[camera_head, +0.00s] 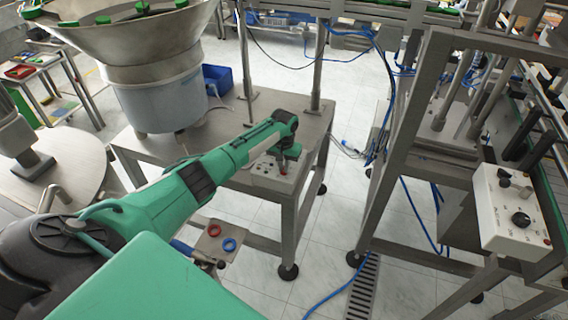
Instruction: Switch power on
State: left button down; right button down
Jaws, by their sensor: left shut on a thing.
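A small white control box (262,182) with dark knobs sits on the steel table under the cap feeder bowl (130,42). My left arm reaches across from the lower left. Its gripper (283,166) points down at the right part of the box's top. It is shut on a small knob or switch there, which the fingers mostly hide. The lettering and the switch's position are too small to read. My right gripper is not in view.
A second white control box (511,212) with a black knob is on the frame at the right. A blue bin (217,78) stands behind the bowl. Steel posts rise from the table close behind my left wrist. Blue cables lie on the tiled floor.

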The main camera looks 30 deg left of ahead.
pick_arm(q)
jog(key=m, duration=0.3)
jog(key=shift+m+p, duration=0.3)
jog(key=shift+m, duration=1.2)
jog(key=c, duration=1.5)
grip_release()
notch_tip(320, 180, up, 14)
jog(key=shift+f+b, duration=0.1)
jog(key=shift+b, duration=0.7)
jog(key=shift+m, duration=0.3)
